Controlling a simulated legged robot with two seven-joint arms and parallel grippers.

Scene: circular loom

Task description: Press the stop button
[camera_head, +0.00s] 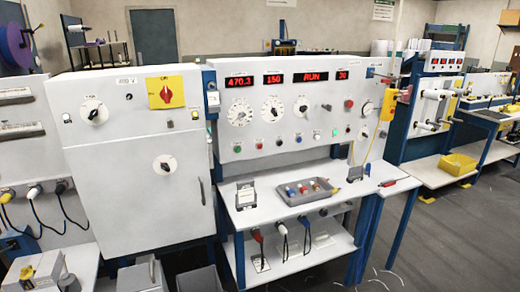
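The white control panel (290,165) stands in the middle of the view, upright on blue posts. Its red displays read 470.3, 150, RUN (311,77) and 30. A red round button (349,103) sits on the right part of the panel, right of the dials. A row of small buttons and lamps runs below the dials, including a green one (317,135). The labels are too small to read, so I cannot tell for sure which button is the stop button. Neither of my grippers is in view.
A white cabinet (130,215) with a red rotary switch on a yellow plate (165,92) stands left of the panel. Below the panel, a shelf (250,213) holds a grey tray (300,198) of small parts. Open floor (450,235) lies to the right, near a yellow bin (457,164).

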